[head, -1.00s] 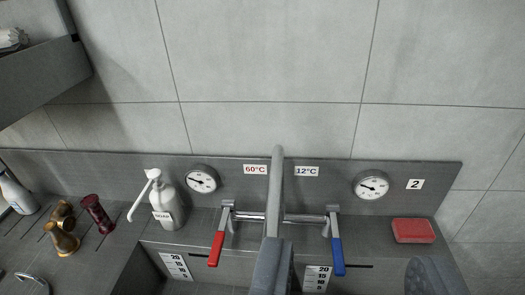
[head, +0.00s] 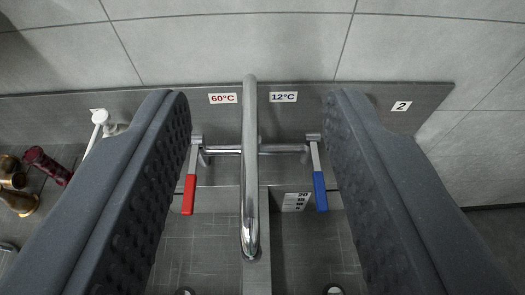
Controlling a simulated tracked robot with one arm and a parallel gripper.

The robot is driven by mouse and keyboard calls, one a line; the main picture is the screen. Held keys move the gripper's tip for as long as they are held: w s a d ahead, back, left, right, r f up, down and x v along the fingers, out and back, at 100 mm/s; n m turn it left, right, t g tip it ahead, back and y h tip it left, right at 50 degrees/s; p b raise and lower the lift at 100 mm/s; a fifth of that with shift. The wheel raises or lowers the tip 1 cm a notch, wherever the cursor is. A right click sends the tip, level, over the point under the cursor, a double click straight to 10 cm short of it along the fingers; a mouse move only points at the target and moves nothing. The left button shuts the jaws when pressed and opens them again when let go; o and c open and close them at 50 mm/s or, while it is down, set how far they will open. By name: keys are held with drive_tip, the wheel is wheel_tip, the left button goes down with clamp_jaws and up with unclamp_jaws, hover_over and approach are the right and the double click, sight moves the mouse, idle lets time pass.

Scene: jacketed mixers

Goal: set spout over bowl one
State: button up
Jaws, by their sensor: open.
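The chrome spout (head: 249,150) rises at the back panel, and its tip points toward me. The tip lies over the divider (head: 257,275) between the left bowl (head: 205,245) and the right bowl (head: 305,250).
A red lever (head: 189,194) hangs left of the spout by the left finger, and a blue lever (head: 320,192) hangs right by the right finger. A "2" plate (head: 401,106) is at right.

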drive_tip(key=w+g+p, duration=0.3)
drive_tip(key=w+p, duration=0.3)
drive_tip(key=g+y+p, duration=0.2)
drive_tip(key=g+p, duration=0.9)
hover_over(251, 158)
drive_tip(key=d, duration=0.2)
drive_tip(key=shift+f, duration=6.15)
drive_tip(key=shift+w+a+f+p, duration=0.15)
drive_tip(key=shift+a+f, duration=0.15)
drive_tip(key=shift+f, duration=0.8)
drive_tip(key=shift+s+a+f+p, duration=0.15)
drive_tip(key=shift+a+f, duration=0.1)
drive_tip(key=shift+f, duration=0.85)
drive_tip(key=shift+w+a+f+p, duration=0.15)
drive_tip(key=shift+a+f, duration=0.15)
drive_tip(key=shift+f, duration=0.8)
